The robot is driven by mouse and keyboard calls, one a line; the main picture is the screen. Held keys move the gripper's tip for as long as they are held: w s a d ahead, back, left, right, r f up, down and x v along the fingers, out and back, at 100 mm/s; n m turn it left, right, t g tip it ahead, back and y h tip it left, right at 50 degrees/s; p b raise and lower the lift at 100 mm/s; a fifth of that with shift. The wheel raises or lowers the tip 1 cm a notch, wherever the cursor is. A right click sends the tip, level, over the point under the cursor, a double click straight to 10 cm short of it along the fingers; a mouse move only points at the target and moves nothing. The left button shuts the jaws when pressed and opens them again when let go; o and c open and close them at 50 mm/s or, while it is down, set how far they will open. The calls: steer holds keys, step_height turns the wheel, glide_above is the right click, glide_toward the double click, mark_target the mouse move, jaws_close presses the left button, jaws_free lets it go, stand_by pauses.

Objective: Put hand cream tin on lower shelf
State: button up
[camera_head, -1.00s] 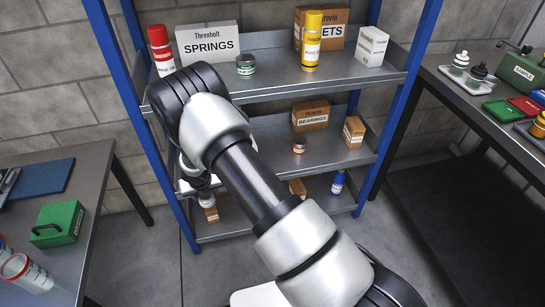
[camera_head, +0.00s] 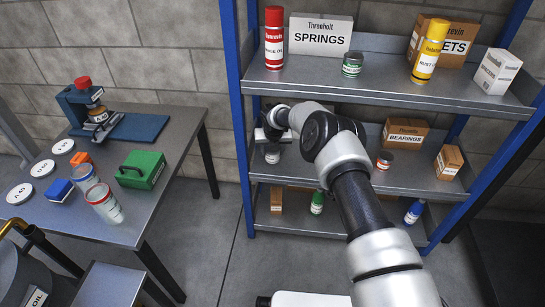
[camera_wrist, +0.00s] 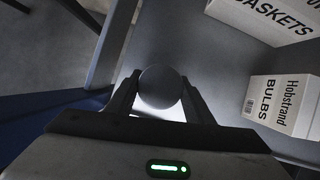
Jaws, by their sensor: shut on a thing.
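My gripper (camera_head: 268,134) is at the left end of the middle level of the blue-posted shelf unit (camera_head: 380,181). It is shut on a small round tin (camera_head: 272,154), whose label I cannot read. In the wrist view the tin's round dark top (camera_wrist: 160,86) sits between the two fingers (camera_wrist: 158,100). The tin is over or on the middle shelf; I cannot tell whether it touches. The bottom level (camera_head: 345,228) is below. Another small tin, green-labelled (camera_head: 352,64), stands on the top shelf.
White boxes (camera_wrist: 283,104) and (camera_wrist: 262,16) stand right of my gripper in the wrist view. A red-labelled tin (camera_head: 384,160) and bearings box (camera_head: 404,133) share the middle shelf. A green tin (camera_head: 317,203) is below. A blue post (camera_head: 237,110) is close left.

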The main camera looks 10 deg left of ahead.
steer(key=shift+w+a+b, duration=0.2)
steer(key=shift+w+b, duration=0.2)
steer(key=shift+w, duration=0.45)
steer(key=shift+w+f, duration=0.15)
steer(key=shift+f+b, duration=0.55)
steer(key=shift+f, duration=0.95)
steer(key=shift+f, duration=0.15)
steer(key=o, duration=1.1)
steer(key=shift+o, duration=0.2)
